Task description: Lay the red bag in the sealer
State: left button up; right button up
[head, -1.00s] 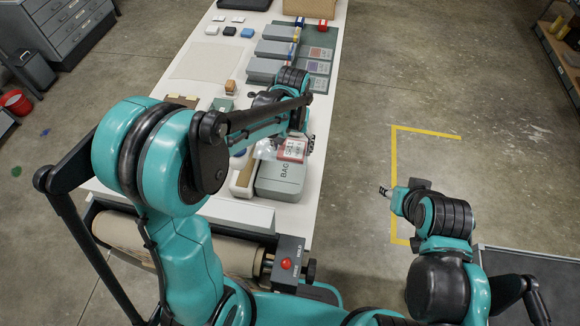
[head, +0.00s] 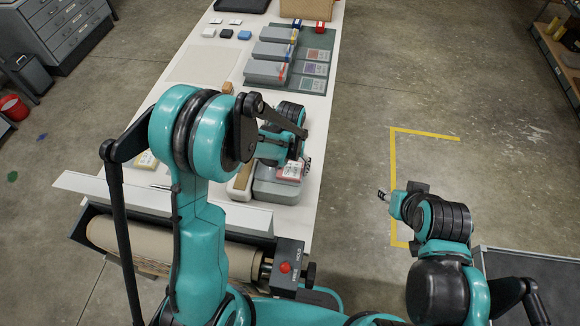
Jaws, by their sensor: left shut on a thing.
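My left gripper (head: 303,163) is shut on the red bag (head: 291,171), a small clear packet with a red-and-white label. It holds the bag over the grey box (head: 276,191) near the table's right edge. I cannot tell whether bag and box touch. I cannot tell for sure which of these is the sealer. My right gripper (head: 384,194) is empty over the floor at the right, too small to tell its opening.
A roll unit with a brown paper roll (head: 170,247) and a control box with a red button (head: 285,267) is at the table's near end. Grey trays (head: 268,72) and a green mat with coloured cards (head: 316,70) lie farther back. My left arm covers mid-table.

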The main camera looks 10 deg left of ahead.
aim_at(290, 170)
pick_arm(q)
jog(key=shift+f, duration=0.2)
jog(key=o, duration=1.3)
jog(key=shift+c, duration=0.2)
jog(key=shift+r, duration=0.6)
notch_tip(290, 170, up, 11)
jog(key=p, duration=0.2)
jog(key=s+a+r+t, duration=0.3)
jog(key=s+a+r, duration=0.1)
jog(key=s, duration=0.3)
jog(key=s+a+r+t, duration=0.3)
jog(key=s+r+t, duration=0.1)
jog(key=s, duration=0.3)
jog(key=shift+s+a+r, duration=0.3)
jog(key=shift+a+r, duration=0.05)
jog(key=shift+r, duration=0.15)
